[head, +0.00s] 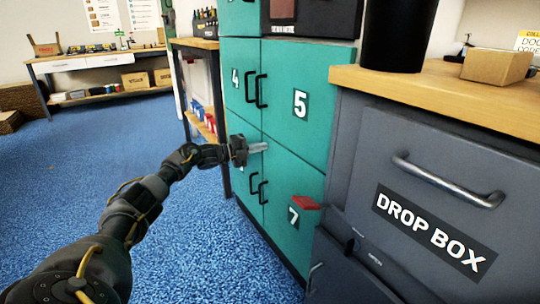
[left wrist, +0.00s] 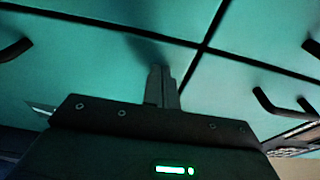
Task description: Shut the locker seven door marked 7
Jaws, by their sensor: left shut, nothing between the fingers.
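The locker seven door (head: 288,240) is the lower right teal door in the head view, with a white 7 on a dark label. It looks flush with the doors around it; I see no clear gap. Its black handle (head: 263,191) is at its left edge. My left gripper (head: 262,147) is shut and empty, its fingers pointing at the locker front near the door's upper left corner. In the left wrist view the shut fingers (left wrist: 161,84) are close to a teal panel, with a shadow on it; contact cannot be told. My right gripper is not in view.
Door 5 (head: 315,80) is above and door 4 (head: 236,95) upper left, both looking shut. A red piece (head: 305,203) shows by the 7 label. The grey drop box (head: 405,150) with a wooden top stands close at right. Blue floor (head: 70,160) is open at left.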

